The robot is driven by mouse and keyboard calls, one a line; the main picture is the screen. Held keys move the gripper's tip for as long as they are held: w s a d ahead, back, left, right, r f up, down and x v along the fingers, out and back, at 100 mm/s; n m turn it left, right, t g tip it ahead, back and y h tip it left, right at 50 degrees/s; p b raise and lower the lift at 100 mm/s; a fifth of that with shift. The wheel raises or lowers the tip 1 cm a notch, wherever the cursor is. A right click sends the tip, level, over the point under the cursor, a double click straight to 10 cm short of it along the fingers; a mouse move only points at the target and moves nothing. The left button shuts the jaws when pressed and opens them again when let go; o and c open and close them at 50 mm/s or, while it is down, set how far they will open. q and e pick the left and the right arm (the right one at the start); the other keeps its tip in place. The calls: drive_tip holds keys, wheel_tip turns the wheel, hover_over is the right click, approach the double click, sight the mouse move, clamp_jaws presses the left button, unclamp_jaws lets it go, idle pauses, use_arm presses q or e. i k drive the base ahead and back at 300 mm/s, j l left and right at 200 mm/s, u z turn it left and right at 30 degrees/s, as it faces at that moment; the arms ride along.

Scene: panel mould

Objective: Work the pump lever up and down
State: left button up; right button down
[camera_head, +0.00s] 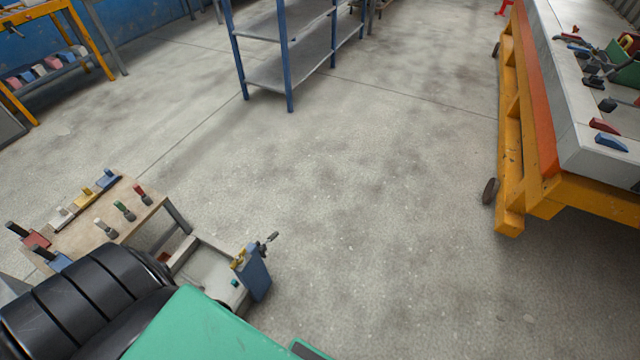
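A small blue upright unit (257,272) stands on the end of a low grey metal frame (212,270) at the lower left. A short dark metal handle (268,240) sticks up and right from its top, and a yellow part (239,259) sits beside it. I cannot tell whether this handle is the pump lever. No other clear pump lever shows. Neither my left nor my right gripper is in view. My own black ribbed and green parts fill the bottom left and hide some of the frame and the small table beside it.
A low wooden-topped table (90,232) carries several coloured-handled tools. A blue shelf rack (285,68) stands at the back. An orange-framed workbench (545,190) with scattered tools is at the right, a yellow rack (95,38) at far left. The middle floor (370,200) is clear.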

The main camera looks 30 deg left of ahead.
sight(275, 234)
drive_tip(key=i+u, duration=0.1)
drive_tip(key=i, duration=0.5)
drive_tip(key=i+l+u, duration=0.1)
drive_tip(key=i, duration=0.5)
drive_tip(key=i+l+u, duration=0.15)
drive_tip(key=i, duration=0.45)
drive_tip(key=i+u, duration=0.25)
drive_tip(key=u, duration=0.2)
drive_tip(key=i+u, duration=0.3)
drive_tip(key=u, duration=0.15)
drive_tip(key=i+u, duration=0.25)
drive_tip(key=u, duration=0.2)
drive_tip(key=i+l+u, duration=0.25)
drive_tip(key=u, duration=0.15)
